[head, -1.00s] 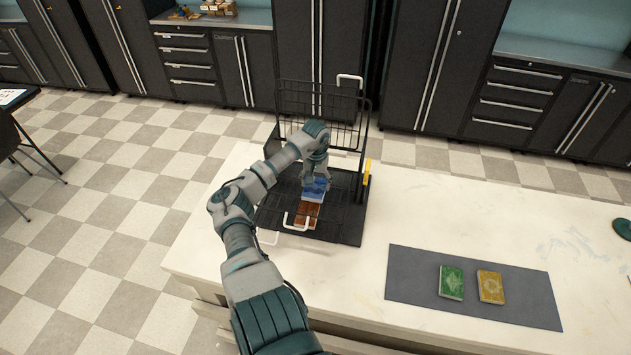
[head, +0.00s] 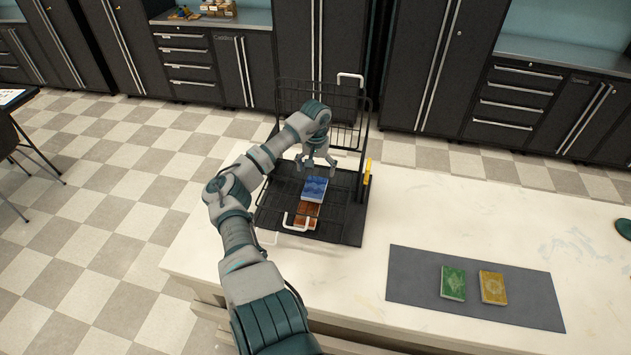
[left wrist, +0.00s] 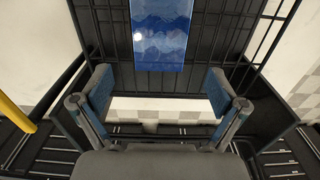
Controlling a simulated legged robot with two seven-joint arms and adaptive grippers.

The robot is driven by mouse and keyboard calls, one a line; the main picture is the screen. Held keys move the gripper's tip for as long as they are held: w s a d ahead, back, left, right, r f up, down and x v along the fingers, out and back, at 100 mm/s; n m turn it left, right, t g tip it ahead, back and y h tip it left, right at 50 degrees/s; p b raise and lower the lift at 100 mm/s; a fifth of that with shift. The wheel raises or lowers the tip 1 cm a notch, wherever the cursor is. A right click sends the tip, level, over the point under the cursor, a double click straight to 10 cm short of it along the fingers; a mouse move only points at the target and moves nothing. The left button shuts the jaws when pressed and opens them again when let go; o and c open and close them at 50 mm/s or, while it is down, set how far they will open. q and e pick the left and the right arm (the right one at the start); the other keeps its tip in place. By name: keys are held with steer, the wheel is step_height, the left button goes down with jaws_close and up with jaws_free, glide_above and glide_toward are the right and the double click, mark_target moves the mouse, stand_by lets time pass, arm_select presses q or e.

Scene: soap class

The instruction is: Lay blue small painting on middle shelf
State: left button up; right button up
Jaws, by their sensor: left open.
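The blue small painting (head: 315,189) lies on the black wire rack (head: 362,200), next to a brown-orange piece (head: 307,215). In the left wrist view the painting (left wrist: 160,35) shows at the top, beyond the fingertips, with a wavy blue pattern. My left gripper (head: 318,168) is open and empty, just above and behind the painting, apart from it. In the left wrist view its two fingers (left wrist: 158,95) are spread wide with nothing between them. Which shelf level the painting rests on is hard to tell from above. My right gripper is not in view.
A grey mat (head: 400,275) on the white table (head: 450,215) holds a green piece (head: 453,283) and a yellow piece (head: 492,287). The rack has white handles and a yellow part (head: 367,172). Dark cabinets stand behind. The table right of the rack is mostly clear.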

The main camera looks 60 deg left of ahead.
mark_target(316, 184)
arm_select(q)
step_height(316, 184, up, 6)
steer(key=shift+b, duration=0.4)
stand_by(0.3)
